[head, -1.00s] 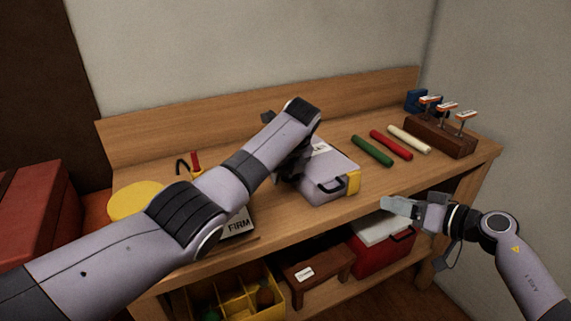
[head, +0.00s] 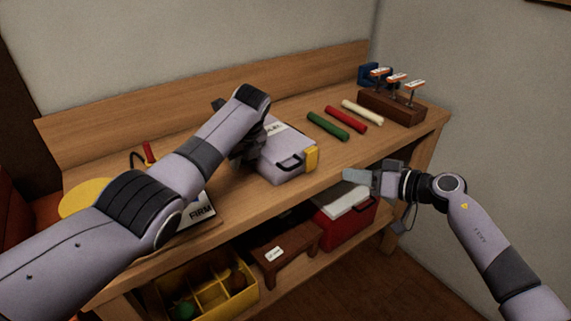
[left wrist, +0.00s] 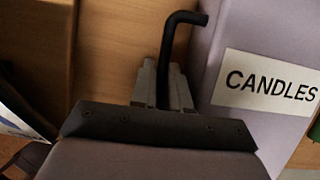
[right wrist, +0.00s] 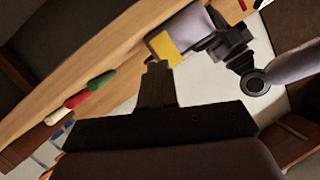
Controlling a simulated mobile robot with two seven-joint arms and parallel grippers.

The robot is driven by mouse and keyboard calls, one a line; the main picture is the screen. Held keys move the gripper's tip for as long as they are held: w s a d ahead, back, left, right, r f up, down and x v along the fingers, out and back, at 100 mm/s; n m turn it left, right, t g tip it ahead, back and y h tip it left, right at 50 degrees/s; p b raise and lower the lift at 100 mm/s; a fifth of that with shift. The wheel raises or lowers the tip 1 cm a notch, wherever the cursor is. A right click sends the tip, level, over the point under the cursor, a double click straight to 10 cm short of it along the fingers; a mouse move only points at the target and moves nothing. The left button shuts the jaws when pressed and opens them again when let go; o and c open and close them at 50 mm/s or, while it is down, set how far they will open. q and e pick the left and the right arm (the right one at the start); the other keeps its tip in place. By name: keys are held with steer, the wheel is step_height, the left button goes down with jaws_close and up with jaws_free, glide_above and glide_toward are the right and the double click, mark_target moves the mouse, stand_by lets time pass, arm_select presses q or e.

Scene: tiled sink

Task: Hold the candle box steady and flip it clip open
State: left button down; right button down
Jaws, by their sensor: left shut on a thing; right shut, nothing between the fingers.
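The candle box (head: 281,147) is a pale lavender case on the bench top, with a white label reading CANDLES (left wrist: 265,84). A yellow clip (head: 311,158) sits at its right end and shows in the right wrist view (right wrist: 166,47). A black handle (head: 290,164) is on its front. My left gripper (left wrist: 163,75) is shut on a black bent bar (left wrist: 178,40) beside the box's left side; its head view is largely hidden by my arm. My right gripper (head: 347,175) is shut and empty, apart from the clip, just right of it off the bench's front edge.
A brown block with stamps (head: 391,106) stands at the right end. Below are a red-and-white box (head: 345,208), a small brown stool (head: 286,248) and a yellow divided crate (head: 210,290).

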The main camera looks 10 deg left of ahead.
steer(key=s+d+m+t+h, duration=0.1)
steer(key=s+m, duration=0.1)
steer(key=m, duration=1.4)
steer(key=s+d+m+t, duration=0.1)
steer(key=s+m, duration=0.2)
steer(key=m, duration=1.4)
steer(key=shift+s+d+h, duration=0.3)
steer(key=shift+d+h, duration=0.05)
steer(key=shift+h, duration=0.05)
steer(key=shift+r+t, duration=0.1)
steer(key=shift+t, duration=0.2)
